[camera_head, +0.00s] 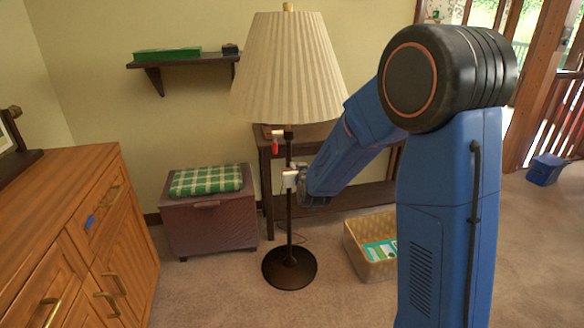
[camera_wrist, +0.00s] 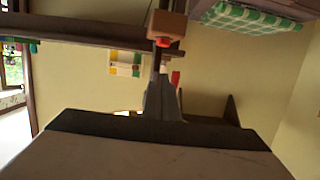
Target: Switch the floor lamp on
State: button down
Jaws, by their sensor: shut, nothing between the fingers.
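The floor lamp (camera_head: 291,75) stands upright in the head view, with a pleated cream shade, a dark pole and a round dark base. A small red piece (camera_head: 275,149) hangs just under the shade, left of the pole. My gripper (camera_head: 300,181) is at the pole, well below the shade and a little lower than the red piece. A small white part shows there; whether it touches the pole is unclear. In the wrist view my gripper (camera_wrist: 160,82) is shut and empty, with a red piece (camera_wrist: 175,78) close beside its fingers. No glow shows in the shade.
A dark table (camera_head: 262,175) stands behind the lamp. A brown chest (camera_head: 210,230) with a green checked cushion is left of it, under a wall shelf (camera_head: 180,61). A wicker basket (camera_head: 358,255) is right of the base. A wooden cabinet (camera_head: 60,215) fills the left.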

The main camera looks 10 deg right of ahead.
jog(key=shift+v, duration=2)
jog(key=s+d+r+g, duration=0.1)
jog(key=s+d+g, duration=0.1)
jog(key=s, duration=1.3)
jog(key=s+d+r+g, duration=0.1)
jog(key=s+d+g, duration=0.2)
jog(key=s, duration=1.3)
jog(key=s+d+r+g, duration=0.1)
jog(key=s+g, duration=0.4)
jog(key=s, duration=1.1)
jog(key=shift+d+r+g, duration=0.15)
jog(key=shift+d+g, duration=0.15)
jog(key=shift+d, duration=0.55)
